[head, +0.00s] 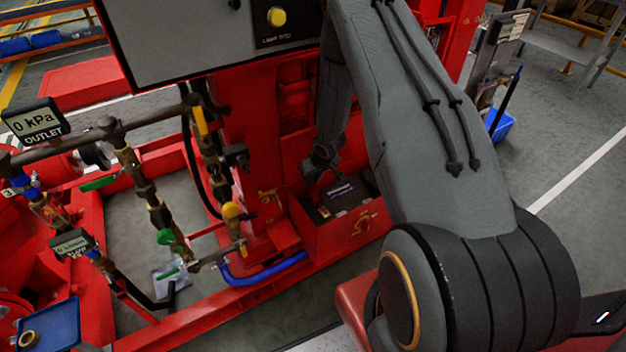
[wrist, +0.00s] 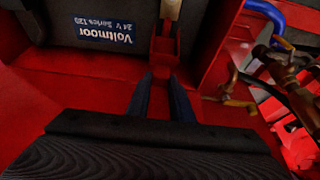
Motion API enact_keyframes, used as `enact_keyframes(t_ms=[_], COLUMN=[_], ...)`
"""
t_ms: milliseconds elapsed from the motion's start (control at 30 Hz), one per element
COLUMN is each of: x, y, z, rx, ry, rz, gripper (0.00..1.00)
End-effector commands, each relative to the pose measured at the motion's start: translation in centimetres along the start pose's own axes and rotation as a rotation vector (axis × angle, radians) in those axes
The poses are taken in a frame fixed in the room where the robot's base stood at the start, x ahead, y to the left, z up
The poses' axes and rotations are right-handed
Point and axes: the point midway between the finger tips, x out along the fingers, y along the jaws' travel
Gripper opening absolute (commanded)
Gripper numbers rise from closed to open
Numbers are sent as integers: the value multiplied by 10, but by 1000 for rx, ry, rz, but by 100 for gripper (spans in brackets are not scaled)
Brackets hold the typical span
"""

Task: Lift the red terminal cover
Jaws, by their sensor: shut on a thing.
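In the wrist view, the red terminal cover (wrist: 164,60) is a small red piece at the tips of my two dark fingers. It stands beside the black battery (wrist: 55,25) with its blue "Voltmoor" label, against a pale post. My gripper (wrist: 162,88) is shut on the cover. The cover's lower part and its hinge cannot be made out. In the head view, my gripper (head: 318,178) is down at the battery (head: 345,193), which sits in a red box.
Brass pipes and valves (head: 205,150) and a blue hose (head: 262,272) lie to the left. A grey panel (head: 190,40) overhangs at the upper left. Open floor lies to the right.

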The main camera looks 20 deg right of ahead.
Motion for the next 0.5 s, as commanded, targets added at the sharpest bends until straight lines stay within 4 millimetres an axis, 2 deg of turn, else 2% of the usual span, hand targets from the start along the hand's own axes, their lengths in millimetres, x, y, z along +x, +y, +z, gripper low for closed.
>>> enact_keyframes(t_ms=[33,100,133,500], x=[0,0,0,-6], y=[-2,-1,0,3], z=[-14,-13,-12,-7], rx=[-7,-6,-5,1], ry=[27,25,24,16], rz=[-3,-2,-2,0], gripper=[25,37,39,39])
